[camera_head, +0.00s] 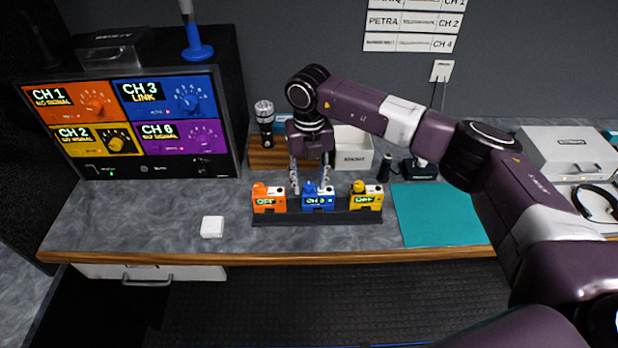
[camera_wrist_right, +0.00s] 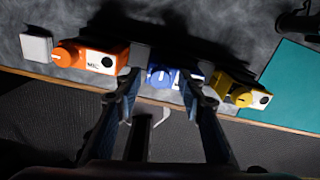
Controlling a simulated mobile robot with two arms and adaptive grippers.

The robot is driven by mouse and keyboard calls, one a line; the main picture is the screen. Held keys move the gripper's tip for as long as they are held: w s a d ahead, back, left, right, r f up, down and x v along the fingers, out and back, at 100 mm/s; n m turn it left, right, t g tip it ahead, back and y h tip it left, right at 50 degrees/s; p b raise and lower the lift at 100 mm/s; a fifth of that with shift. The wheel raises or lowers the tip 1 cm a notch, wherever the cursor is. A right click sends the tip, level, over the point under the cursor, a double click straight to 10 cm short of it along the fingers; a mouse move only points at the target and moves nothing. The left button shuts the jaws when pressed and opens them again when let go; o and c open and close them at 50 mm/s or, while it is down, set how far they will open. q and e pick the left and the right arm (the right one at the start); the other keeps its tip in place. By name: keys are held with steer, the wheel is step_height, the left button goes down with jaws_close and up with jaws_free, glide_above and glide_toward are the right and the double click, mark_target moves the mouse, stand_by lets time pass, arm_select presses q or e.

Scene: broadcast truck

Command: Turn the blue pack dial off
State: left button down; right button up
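The blue pack (camera_head: 318,204) stands in the middle of a dark rack (camera_head: 318,217), and its screen reads CH 3. Its blue dial (camera_head: 309,188) is on top at the left, and the dial also shows in the right wrist view (camera_wrist_right: 160,76) with a pale mark on it. My right gripper (camera_head: 310,184) points down over the blue pack. Its fingers (camera_wrist_right: 163,88) are open, one on each side of the dial, with a visible gap; I cannot tell whether either touches the pack. My left gripper is not in view.
An orange pack (camera_head: 268,201) and a yellow pack (camera_head: 365,198) stand close on either side. A receiver (camera_head: 135,118) at the left shows CH 3 LINK on its blue panel. A flashlight (camera_head: 265,122) and white bin (camera_head: 352,150) stand behind. A teal mat (camera_head: 436,215) lies right.

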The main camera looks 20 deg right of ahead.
jaws_close()
stand_by(0.3)
